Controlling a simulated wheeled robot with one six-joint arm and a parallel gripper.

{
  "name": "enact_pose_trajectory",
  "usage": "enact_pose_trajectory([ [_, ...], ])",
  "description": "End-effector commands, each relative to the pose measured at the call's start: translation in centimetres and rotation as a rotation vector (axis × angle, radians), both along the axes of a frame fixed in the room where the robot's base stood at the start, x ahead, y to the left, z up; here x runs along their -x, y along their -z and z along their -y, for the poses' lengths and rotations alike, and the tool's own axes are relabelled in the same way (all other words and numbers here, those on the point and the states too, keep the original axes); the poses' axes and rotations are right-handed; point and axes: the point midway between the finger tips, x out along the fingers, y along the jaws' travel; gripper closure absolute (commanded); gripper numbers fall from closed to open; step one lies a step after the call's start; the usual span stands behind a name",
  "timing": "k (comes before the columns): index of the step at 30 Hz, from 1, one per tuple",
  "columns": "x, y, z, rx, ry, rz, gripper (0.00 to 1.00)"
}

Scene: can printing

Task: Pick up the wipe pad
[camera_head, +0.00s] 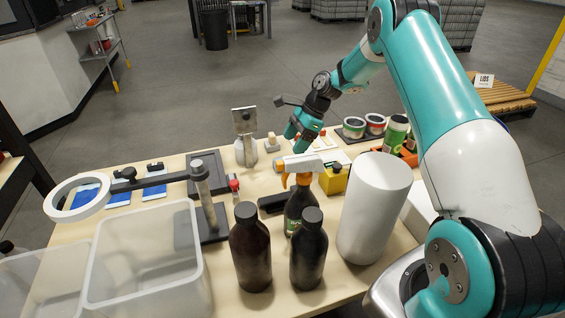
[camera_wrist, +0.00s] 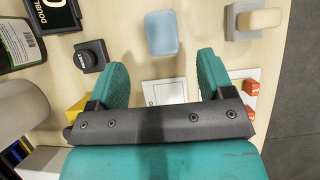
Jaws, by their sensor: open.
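A light blue rounded pad (camera_wrist: 161,33), which looks like the wipe pad, lies flat on the table in the wrist view. It is just beyond my open fingertips, near the middle of the gap between them. My gripper (camera_wrist: 163,62) is open and empty, with teal fingers pointing toward the pad's side. In the head view my gripper (camera_head: 299,143) is low over the far part of the table, behind the spray bottle (camera_head: 299,194). I cannot make out the pad in the head view.
A beige block on a grey holder (camera_wrist: 255,20) stands right of the pad. A black knobbed item (camera_wrist: 91,56) stands left of it. A white card (camera_wrist: 165,93) lies under my gripper. Dark bottles (camera_head: 251,248) and a white cylinder (camera_head: 374,207) stand in front.

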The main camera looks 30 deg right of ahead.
Motion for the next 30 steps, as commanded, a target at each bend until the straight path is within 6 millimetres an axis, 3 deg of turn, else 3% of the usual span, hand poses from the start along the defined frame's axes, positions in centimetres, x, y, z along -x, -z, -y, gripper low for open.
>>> enact_pose_trajectory([
  [10, -0.4, 2.8, -1.8, -0.001, -0.002, -0.001, 0.26],
  [18, -0.9, 6.1, -3.5, -0.001, -0.002, 0.000, 0.26],
  [26, -0.9, 6.7, -3.7, 0.000, -0.001, 0.002, 0.26],
  [27, -0.9, 6.7, -3.7, 0.000, -0.001, 0.002, 0.28],
  [30, -0.9, 6.7, -3.7, 0.000, -0.001, 0.002, 0.51],
])
